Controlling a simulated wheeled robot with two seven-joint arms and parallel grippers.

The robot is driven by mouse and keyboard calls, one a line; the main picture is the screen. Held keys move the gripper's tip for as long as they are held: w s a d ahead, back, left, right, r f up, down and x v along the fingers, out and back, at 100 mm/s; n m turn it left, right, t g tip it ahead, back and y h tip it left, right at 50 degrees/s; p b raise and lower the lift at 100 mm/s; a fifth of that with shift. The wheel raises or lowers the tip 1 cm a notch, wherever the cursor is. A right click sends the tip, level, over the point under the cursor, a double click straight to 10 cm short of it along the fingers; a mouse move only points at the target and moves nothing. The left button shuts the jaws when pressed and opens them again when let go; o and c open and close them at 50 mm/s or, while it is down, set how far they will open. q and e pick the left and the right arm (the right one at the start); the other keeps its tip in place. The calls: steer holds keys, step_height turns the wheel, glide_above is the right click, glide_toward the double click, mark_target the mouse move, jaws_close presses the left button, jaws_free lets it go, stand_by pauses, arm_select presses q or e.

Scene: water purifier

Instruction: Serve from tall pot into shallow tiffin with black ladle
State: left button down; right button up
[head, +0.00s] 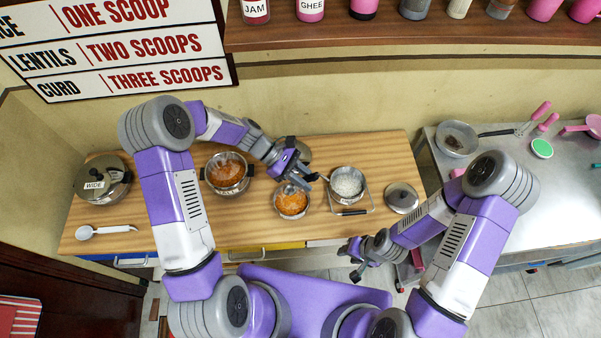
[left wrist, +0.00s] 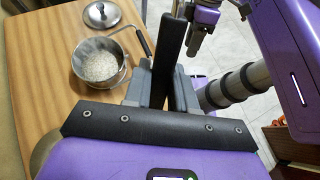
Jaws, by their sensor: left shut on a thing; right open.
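A steel pot with orange-red food (head: 227,173) stands open on the wooden counter; a label on its front is too small to read. A smaller round steel container of orange food (head: 291,203) stands right of it. A steel container of white rice (head: 347,183) is further right, its black-gripped wire handle folded down in front; it also shows in the left wrist view (left wrist: 98,62). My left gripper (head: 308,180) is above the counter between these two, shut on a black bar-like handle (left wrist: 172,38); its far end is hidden. My right gripper (head: 350,252) is open and empty before the counter.
A lidded pot marked WIDE (head: 103,180) and a white ladle (head: 106,231) are at the left. A loose lid (head: 402,197) lies at the right. A metal table (head: 500,200) with a pan (head: 456,138) stands beyond it. A shelf of jars (head: 400,32) runs above.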

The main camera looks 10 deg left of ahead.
mark_target(311, 176)
arm_select(q)
steer(key=d+y+p, duration=0.2)
steer(key=p, duration=0.1)
steer(key=s+d+r+t+y+p, duration=0.1)
steer(key=shift+d+r, duration=0.1)
steer(key=shift+s+d+r+t+y+p, duration=0.15)
steer(key=shift+d+y+p, duration=0.5)
steer(key=shift+p, duration=0.4)
steer(key=shift+s+d+t+y+p, duration=0.15)
steer(key=shift+d+y+p, duration=0.3)
steer(key=shift+y+p, duration=0.5)
steer(key=shift+w+a, duration=0.1)
steer(key=shift+w, duration=0.1)
steer(key=w+a+h+b, duration=0.2)
steer(key=w+a, duration=0.2)
steer(key=a, duration=0.6)
steer(key=w+a+h+b, duration=0.2)
steer(key=w+a, duration=0.2)
steer(key=a, duration=0.6)
steer(key=s+a+r+g, duration=0.1)
steer(key=s+a+r, duration=0.1)
steer(key=a, duration=0.8)
steer(key=shift+s+r+h+b, duration=0.15)
steer(key=shift+r+h+b, duration=0.2)
steer(key=shift+h, duration=0.05)
